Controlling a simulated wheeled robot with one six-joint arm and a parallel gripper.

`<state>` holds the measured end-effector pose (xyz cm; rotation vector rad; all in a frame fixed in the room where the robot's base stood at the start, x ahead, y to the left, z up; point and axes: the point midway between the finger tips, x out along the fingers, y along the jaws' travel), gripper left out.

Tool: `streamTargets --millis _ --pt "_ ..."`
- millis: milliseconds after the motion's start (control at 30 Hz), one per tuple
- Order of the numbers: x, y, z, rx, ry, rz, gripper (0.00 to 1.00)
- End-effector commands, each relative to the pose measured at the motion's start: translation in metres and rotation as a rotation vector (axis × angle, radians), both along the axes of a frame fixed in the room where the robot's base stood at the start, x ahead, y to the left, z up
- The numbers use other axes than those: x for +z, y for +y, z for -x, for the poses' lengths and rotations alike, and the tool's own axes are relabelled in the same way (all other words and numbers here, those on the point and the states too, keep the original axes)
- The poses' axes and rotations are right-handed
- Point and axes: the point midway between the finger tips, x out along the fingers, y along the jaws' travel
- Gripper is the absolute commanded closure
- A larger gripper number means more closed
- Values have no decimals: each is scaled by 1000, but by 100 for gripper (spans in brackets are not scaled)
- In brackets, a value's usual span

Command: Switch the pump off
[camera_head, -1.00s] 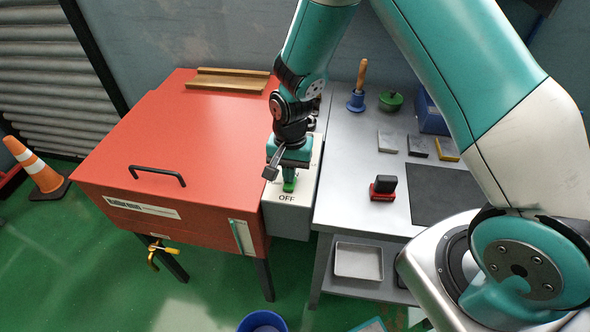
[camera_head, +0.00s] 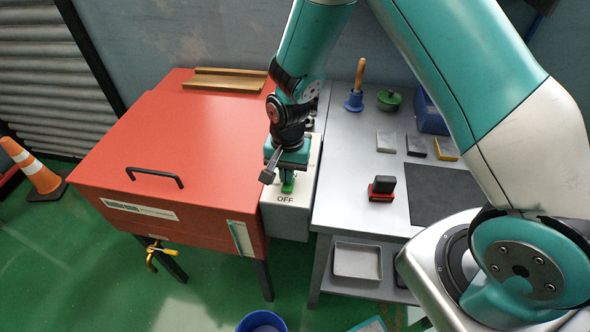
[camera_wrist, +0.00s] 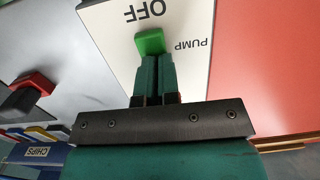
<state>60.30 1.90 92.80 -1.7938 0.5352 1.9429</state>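In the wrist view the green handle (camera_wrist: 151,42) lies between the upside-down word OFF and my fingertips, beside the word PUMP. In the head view OFF is printed on the near side of the handle. My gripper (camera_head: 288,174) points down over the panel. Its two teal fingers (camera_wrist: 157,62) are together with nothing visible between them. Their tips meet the handle's edge in the picture; I cannot tell whether they touch. The handle's base is hidden.
A red cabinet (camera_head: 150,125) with a black handle adjoins the panel on the left. Wall space behind is close.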

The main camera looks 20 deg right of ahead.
Motion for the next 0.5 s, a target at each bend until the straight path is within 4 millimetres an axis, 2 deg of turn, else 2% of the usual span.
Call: streamTargets --millis 33,167,267,367,500 --pt "-10 5 16 15 47 -8 100" --pt "-7 6 16 17 47 -7 100" --pt "2 5 14 17 44 -8 100" --pt "21 2 10 12 33 -8 100" --pt "56 -3 4 7 21 -6 100"
